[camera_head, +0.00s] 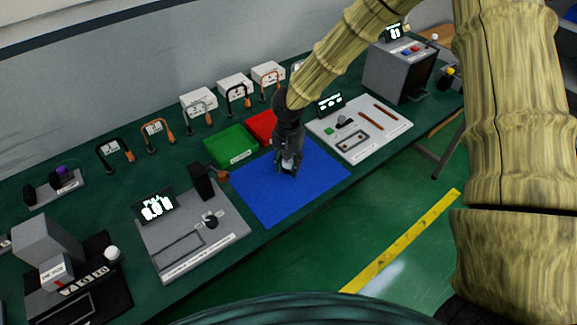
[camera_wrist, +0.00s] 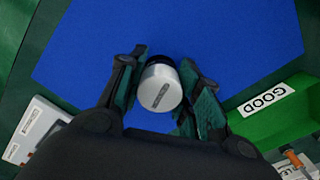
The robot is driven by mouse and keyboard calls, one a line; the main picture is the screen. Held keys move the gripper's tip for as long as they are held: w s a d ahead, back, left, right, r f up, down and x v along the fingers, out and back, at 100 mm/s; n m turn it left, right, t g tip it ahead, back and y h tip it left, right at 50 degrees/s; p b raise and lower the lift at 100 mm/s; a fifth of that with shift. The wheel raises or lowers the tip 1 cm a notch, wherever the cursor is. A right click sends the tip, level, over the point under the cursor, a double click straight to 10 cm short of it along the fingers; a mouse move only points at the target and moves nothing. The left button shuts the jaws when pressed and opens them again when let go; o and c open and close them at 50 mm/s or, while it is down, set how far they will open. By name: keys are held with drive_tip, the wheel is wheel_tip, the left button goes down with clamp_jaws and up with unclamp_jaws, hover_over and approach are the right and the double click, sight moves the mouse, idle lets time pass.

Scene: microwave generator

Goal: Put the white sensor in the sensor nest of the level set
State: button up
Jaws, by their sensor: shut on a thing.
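The white sensor (camera_wrist: 160,88) is a short round cylinder with a pale silvery top and a dark mark. In the wrist view it sits between the two fingers of my gripper (camera_wrist: 160,92), which is shut on it. In the head view my gripper (camera_head: 288,168) points down over the blue mat (camera_head: 250,192), and the sensor (camera_head: 287,160) shows only as a small pale patch between the fingers. A grey board (camera_head: 200,245) with a display is left of the mat, and a white board (camera_head: 375,125) with a display is right of it. I cannot read which is the level set.
A green tray (camera_head: 230,145) labelled GOOD and a red tray (camera_head: 262,127) stand behind the mat. A grey box-shaped machine (camera_head: 398,72) stands far right. Several cable loops line the back.

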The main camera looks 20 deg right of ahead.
drive_tip(key=shift+f, duration=1.05)
drive_tip(key=shift+f, duration=0.15)
drive_tip(key=o, duration=1.1)
